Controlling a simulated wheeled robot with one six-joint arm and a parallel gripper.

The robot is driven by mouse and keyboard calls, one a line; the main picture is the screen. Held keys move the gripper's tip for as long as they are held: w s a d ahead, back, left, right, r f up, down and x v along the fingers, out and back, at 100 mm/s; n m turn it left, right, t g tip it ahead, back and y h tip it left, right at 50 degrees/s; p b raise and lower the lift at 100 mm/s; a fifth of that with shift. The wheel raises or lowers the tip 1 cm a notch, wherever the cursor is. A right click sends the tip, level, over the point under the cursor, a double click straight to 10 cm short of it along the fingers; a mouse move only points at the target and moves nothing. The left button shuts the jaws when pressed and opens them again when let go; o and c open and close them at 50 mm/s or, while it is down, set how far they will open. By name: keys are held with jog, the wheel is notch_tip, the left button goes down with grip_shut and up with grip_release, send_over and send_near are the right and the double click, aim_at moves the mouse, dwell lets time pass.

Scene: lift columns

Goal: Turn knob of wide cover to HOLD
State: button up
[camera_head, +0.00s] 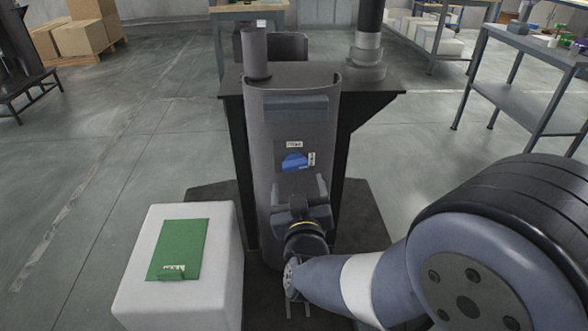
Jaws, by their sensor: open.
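The wide cover (262,130) is a tall, curved grey panel on the front of a dark stand. A blue knob (294,161) sits midway up it, with one small white label above it and another to its right. The label text is too small to read, so I cannot tell which setting the knob points to. My gripper (298,178) is open just below the knob in the picture, in front of the cover. Its fingers partly hide the area under the knob. I cannot tell whether they touch the knob.
A white block (223,270) with a green plate (180,248) on top stands at the left, near the stand's base. A grey table (530,50) holding small items is at the upper right. Cardboard boxes (82,38) are at the upper left.

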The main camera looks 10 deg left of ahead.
aim_at(296, 168)
jog(key=x, duration=0.6)
jog(key=shift+w+b, duration=0.2)
jog(key=shift+b, duration=0.15)
jog(key=c, duration=1)
jog(key=shift+f+m+b, duration=0.2)
jog(key=shift+m+b, duration=0.2)
jog(key=shift+b, duration=0.25)
jog(key=shift+r+m+b, duration=0.15)
jog(key=shift+m+b, duration=0.35)
jog(key=shift+m, duration=0.4)
jog(key=o, duration=1)
jog(key=shift+s, duration=0.15)
